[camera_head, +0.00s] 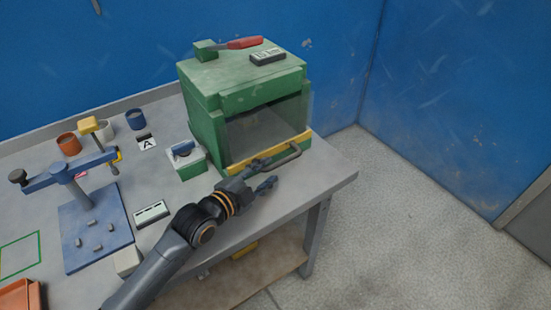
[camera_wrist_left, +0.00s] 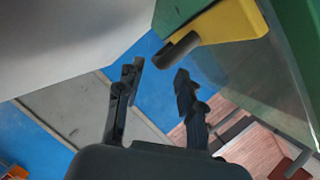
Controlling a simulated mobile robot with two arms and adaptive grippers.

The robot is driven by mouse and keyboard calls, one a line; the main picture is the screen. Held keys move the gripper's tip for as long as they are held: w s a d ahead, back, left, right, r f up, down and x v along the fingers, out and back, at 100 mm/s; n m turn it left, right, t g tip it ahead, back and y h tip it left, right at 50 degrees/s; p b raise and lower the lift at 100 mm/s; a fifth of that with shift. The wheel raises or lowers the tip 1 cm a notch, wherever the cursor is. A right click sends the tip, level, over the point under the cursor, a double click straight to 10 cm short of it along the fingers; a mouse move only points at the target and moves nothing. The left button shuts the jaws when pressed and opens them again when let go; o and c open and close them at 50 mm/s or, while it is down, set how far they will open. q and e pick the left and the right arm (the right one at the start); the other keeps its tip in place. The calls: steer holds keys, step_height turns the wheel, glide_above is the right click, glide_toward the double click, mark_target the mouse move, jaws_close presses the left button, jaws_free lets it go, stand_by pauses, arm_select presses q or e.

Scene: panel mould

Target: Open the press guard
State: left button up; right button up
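The green press (camera_head: 205,90) stands at the right end of the table. Its clear guard (camera_head: 265,125) covers the front opening and is down. A yellow bar (camera_head: 296,141) runs along the guard's lower edge, with a grey handle (camera_head: 288,157) on it. My left gripper (camera_head: 265,174) is open and empty, just below and in front of the handle. In the left wrist view, the two fingers (camera_wrist_left: 157,75) are apart, and the dark handle end (camera_wrist_left: 177,50) with the yellow bar (camera_wrist_left: 232,22) is just beyond them. I cannot tell whether anything touches. My right gripper is out of view.
A red-handled tool (camera_head: 243,43) and a small dark box (camera_head: 267,57) lie on the press top. A green box with a blue-grey top (camera_head: 187,160) stands left of the press. A blue fixture (camera_head: 95,225), cups and a display (camera_head: 151,213) are further left. The floor right is clear.

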mark_target(275, 167)
arm_select(q)
steer(key=x, duration=0.6)
steer(key=shift+d, duration=0.15)
steer(key=shift+s, duration=0.1)
jaws_close()
